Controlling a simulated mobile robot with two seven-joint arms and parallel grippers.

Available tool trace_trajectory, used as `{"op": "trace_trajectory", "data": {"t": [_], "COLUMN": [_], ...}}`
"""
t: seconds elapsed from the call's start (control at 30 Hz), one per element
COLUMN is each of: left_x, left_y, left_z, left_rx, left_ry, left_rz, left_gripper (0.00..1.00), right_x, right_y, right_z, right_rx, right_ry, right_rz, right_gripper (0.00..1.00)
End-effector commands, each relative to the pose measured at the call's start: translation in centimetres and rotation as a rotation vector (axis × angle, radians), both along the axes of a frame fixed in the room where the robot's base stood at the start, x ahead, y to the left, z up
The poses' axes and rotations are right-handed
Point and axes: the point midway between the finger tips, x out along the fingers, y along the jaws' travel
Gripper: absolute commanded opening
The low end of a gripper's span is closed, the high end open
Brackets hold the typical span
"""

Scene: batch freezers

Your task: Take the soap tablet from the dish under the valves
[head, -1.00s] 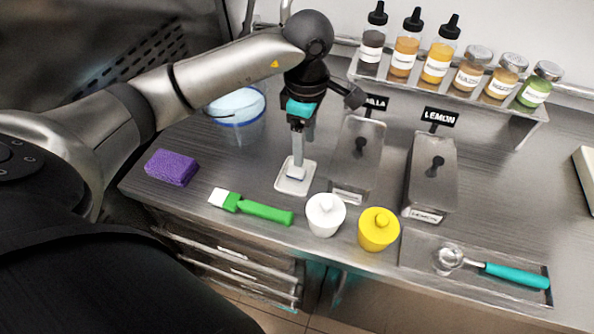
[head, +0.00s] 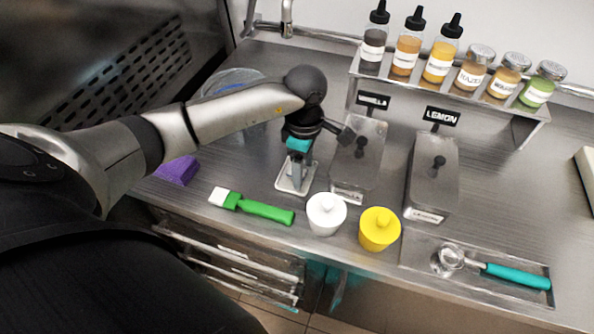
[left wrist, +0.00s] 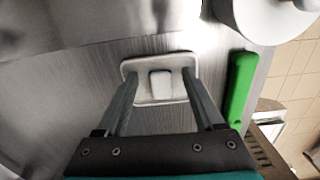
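The small white dish (head: 284,187) lies on the steel counter, left of the vanilla container. In the left wrist view the dish (left wrist: 130,66) holds a pale, blocky soap tablet (left wrist: 160,84) at its middle. My left gripper (head: 296,187) points down over the dish; its fingers largely hide the tablet in the head view. In the left wrist view the gripper (left wrist: 161,76) is open, with one finger on each side of the tablet and visible gaps between. I cannot tell whether the fingertips touch the dish. My right gripper is not in view.
A purple sponge (head: 178,170) and clear bucket (head: 228,78) are partly behind my left arm.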

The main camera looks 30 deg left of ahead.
Motion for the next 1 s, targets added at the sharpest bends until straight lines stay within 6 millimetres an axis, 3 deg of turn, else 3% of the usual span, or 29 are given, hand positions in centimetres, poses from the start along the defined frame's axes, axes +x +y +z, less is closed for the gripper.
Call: {"op": "trace_trajectory", "data": {"t": [0.07, 0.6, 1.0], "left_x": [0.01, 0.01, 0.02], "left_y": [-0.01, -0.01, 0.00], "left_z": [0.04, 0.07, 0.13], "left_rx": [0.000, 0.000, 0.000], "left_ry": [0.000, 0.000, -0.001], "left_rz": [0.000, 0.000, 0.000], "left_gripper": [0.60, 0.00, 0.00], "right_x": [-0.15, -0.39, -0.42], "right_y": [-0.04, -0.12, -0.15], "right_z": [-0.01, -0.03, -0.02], "right_rx": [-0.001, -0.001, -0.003], "right_ry": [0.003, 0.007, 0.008], "right_rz": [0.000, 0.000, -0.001], "right_gripper": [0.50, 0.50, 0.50]}}
